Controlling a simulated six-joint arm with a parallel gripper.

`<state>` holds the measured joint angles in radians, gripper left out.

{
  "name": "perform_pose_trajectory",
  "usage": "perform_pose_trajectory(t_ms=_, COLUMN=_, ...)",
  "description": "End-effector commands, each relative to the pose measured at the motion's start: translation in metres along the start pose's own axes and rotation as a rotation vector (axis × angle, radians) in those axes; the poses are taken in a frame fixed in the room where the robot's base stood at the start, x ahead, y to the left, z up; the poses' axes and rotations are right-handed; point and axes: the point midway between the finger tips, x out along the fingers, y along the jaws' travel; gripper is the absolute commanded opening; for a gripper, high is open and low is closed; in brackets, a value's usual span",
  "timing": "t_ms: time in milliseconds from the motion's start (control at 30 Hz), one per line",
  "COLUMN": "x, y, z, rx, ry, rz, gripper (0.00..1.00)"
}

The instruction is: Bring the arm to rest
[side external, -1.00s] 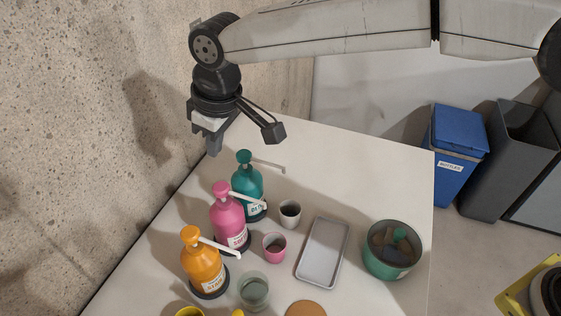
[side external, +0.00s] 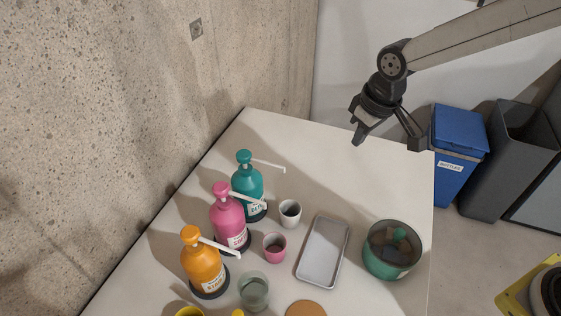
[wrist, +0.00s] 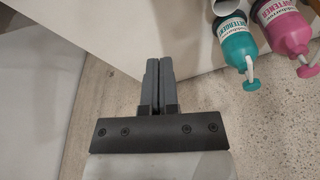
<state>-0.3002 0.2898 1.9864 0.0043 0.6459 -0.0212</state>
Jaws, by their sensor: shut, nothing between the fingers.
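My gripper (side external: 357,142) hangs in the air over the far right part of the white table (side external: 372,180), pointing down and a little left. It holds nothing. In the wrist view my gripper (wrist: 158,62) shows its two grey fingers pressed together, with the table edge and floor beyond them. The arm reaches in from the upper right of the side view.
Teal (side external: 247,186), pink (side external: 229,221) and orange (side external: 204,263) pump bottles line the table's left side. Small cups, a grey tray (side external: 323,252) and a green pot (side external: 391,250) stand to their right. A blue bin (side external: 459,150) stands beyond the table.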

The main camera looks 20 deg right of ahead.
Motion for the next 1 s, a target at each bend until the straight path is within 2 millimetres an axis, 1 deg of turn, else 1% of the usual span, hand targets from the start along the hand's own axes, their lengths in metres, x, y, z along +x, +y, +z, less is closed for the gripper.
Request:
perform_pose_trajectory(t_ms=33, x=0.000, y=0.013, z=0.015, rx=0.031, ry=0.000, rz=0.007, gripper=0.00)
perform_pose_trajectory(t_ms=100, x=0.002, y=0.026, z=0.033, rx=0.068, ry=0.002, rz=0.015, gripper=0.00)
perform_pose_trajectory(t_ms=167, x=0.003, y=0.037, z=0.050, rx=0.099, ry=0.003, rz=0.022, gripper=0.00)
perform_pose_trajectory(t_ms=300, x=0.005, y=0.058, z=0.091, rx=0.172, ry=0.006, rz=0.039, gripper=0.00)
perform_pose_trajectory(t_ms=400, x=0.007, y=0.068, z=0.120, rx=0.220, ry=0.007, rz=0.049, gripper=0.00)
perform_pose_trajectory(t_ms=533, x=0.009, y=0.076, z=0.150, rx=0.271, ry=0.010, rz=0.061, gripper=0.00)
perform_pose_trajectory(t_ms=600, x=0.010, y=0.079, z=0.162, rx=0.290, ry=0.011, rz=0.065, gripper=0.00)
perform_pose_trajectory(t_ms=700, x=0.010, y=0.080, z=0.172, rx=0.305, ry=0.012, rz=0.069, gripper=0.00)
perform_pose_trajectory(t_ms=800, x=0.011, y=0.081, z=0.176, rx=0.312, ry=0.012, rz=0.070, gripper=0.00)
perform_pose_trajectory(t_ms=1000, x=0.011, y=0.081, z=0.176, rx=0.311, ry=0.012, rz=0.070, gripper=0.00)
